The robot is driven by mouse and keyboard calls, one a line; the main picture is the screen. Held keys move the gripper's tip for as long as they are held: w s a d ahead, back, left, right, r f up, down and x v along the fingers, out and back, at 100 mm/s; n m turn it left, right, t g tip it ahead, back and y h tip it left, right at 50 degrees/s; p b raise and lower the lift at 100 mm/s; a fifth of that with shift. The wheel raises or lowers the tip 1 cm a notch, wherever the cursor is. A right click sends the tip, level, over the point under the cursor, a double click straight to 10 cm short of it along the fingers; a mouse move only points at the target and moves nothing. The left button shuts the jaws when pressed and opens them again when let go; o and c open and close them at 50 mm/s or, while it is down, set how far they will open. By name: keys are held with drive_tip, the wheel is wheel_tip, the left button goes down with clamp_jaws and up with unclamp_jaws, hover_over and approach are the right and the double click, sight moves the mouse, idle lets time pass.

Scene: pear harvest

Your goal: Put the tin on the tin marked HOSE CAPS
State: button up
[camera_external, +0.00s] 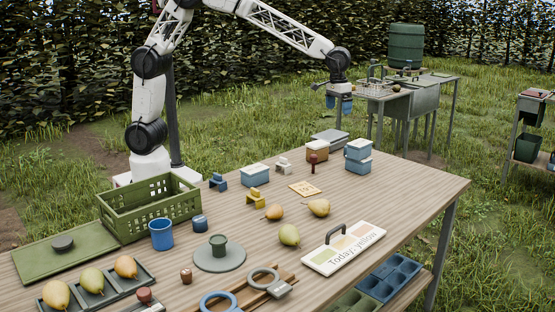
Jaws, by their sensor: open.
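Two blue tins are stacked near the table's far right edge: an upper tin (358,149) with a pale lid rests on a lower tin (358,166). Another blue tin with a pale lid (255,176) stands alone left of them. A brown tin with a pale lid (317,152) stands between. No marking on any tin is readable, so I cannot tell which says HOSE CAPS. My gripper (339,104), with blue fingers, is high above the table's far side, above and apart from the stack. It is open, and I see no tin in it.
Near the tins are a grey scale-like block (330,136), a dark red piece (313,163), a yellow block (257,198) and a small card (304,189). Loose pears (289,235), a green crate (150,208) and a handled sign (343,249) occupy the table. The right end is clear.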

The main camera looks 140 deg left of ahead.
drive_tip(key=s+d+r+m, duration=0.25)
drive_tip(key=s+d, duration=0.25)
drive_tip(key=d, duration=0.5)
drive_tip(key=s+d+r+m+t, duration=0.15)
drive_tip(key=s+d+r, duration=0.25)
drive_tip(key=d, duration=0.5)
drive_tip(key=s+d+r+m, duration=0.3)
drive_tip(key=s+d, duration=0.2)
drive_tip(key=d, duration=0.5)
drive_tip(key=s+d+f+m, duration=0.2)
drive_tip(key=s+d+m, duration=0.2)
drive_tip(key=s+d, duration=0.5)
drive_tip(key=s+d+f+m, duration=0.3)
drive_tip(key=s+d, duration=0.6)
drive_tip(key=s, duration=0.8)
drive_tip(key=shift+s+f+m+t, duration=0.15)
drive_tip(key=shift+s+m+t, duration=0.15)
drive_tip(key=shift+m, duration=0.2)
